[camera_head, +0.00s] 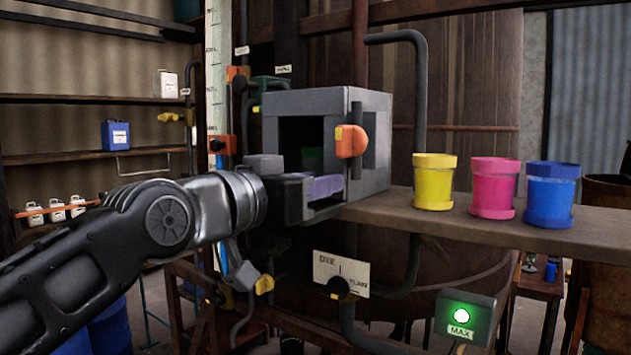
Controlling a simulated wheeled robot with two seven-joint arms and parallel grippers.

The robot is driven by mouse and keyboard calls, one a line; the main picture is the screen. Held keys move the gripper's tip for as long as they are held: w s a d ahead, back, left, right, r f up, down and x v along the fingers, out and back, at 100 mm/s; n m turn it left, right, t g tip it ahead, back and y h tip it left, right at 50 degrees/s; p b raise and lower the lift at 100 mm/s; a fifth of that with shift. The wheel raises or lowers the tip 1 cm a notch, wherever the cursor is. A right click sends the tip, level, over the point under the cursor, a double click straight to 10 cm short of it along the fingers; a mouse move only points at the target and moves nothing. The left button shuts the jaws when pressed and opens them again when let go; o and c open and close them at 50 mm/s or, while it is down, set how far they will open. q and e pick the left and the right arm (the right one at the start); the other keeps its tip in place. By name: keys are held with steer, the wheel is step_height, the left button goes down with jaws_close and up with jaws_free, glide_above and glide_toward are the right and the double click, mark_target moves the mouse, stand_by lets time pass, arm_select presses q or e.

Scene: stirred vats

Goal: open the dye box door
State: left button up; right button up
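The grey dye box (300,102) stands at the left end of the wooden shelf. Its front shows a dark opening with a faint green patch inside. An orange handle (351,141) is at the box's right front edge. Whether the door is swung aside there is hard to tell. My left gripper (310,190) is at the lower front of the opening, below and left of the handle and apart from it. A pale purple piece (324,187) shows at its tip; I cannot tell whether it is held. The finger gap is not clear. My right gripper is out of view.
Yellow (434,182), pink (493,188) and blue (551,195) pots stand on the wooden shelf (460,226), right of the box. Below are a DYE sign (341,273) and a lit green MAX lamp (461,315). Pipes run around the box.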

arm_select(q)
jaws_close()
stand_by(1.2)
